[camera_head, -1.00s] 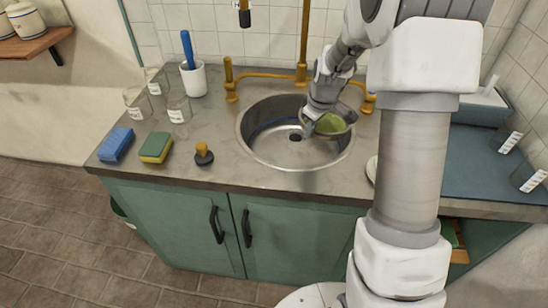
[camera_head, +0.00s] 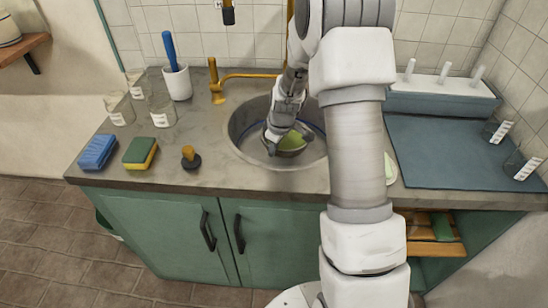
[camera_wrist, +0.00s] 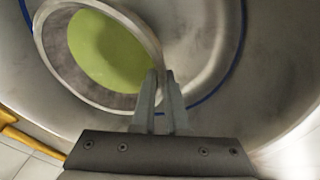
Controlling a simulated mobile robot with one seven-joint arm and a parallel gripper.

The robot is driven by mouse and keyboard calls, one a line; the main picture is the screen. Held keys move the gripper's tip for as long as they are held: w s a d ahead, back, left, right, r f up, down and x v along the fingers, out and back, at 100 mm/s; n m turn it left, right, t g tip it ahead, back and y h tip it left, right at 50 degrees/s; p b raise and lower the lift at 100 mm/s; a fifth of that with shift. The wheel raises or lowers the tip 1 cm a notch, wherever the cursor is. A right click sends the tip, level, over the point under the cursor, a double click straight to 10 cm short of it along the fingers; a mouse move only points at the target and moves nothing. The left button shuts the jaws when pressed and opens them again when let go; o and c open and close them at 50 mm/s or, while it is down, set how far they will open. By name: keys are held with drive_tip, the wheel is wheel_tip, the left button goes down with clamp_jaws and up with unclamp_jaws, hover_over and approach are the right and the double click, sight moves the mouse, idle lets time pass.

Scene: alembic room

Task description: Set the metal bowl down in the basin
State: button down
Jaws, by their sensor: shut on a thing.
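The metal bowl (camera_head: 291,147) is small, with a yellow-green inside. It is within the round steel basin (camera_head: 238,128), toward its right part, partly hidden by my gripper (camera_head: 271,143). In the wrist view the bowl (camera_wrist: 140,38) shows at the upper left, with its rim between the fingertips of my gripper (camera_wrist: 160,85). The gripper is shut on the rim. The basin wall (camera_wrist: 285,60) curves around it, with a blue line running along it. I cannot tell whether the bowl touches the basin floor.
A brass tap (camera_head: 240,78) stands behind the basin. A blue sponge (camera_head: 98,152), a green-yellow sponge (camera_head: 140,153), a small stopper (camera_head: 190,157), glass beakers (camera_head: 162,113) and a white cup with a blue-handled brush (camera_head: 177,82) are left. A blue mat (camera_head: 440,150) lies right.

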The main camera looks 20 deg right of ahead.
wheel_tip(320, 180, down, 4)
drive_tip(key=shift+r, duration=0.25)
drive_tip(key=c, duration=0.9)
unclamp_jaws()
drive_tip(key=shift+b, duration=0.3)
drive_tip(key=shift+c, duration=0.2)
drive_tip(key=shift+r, duration=0.1)
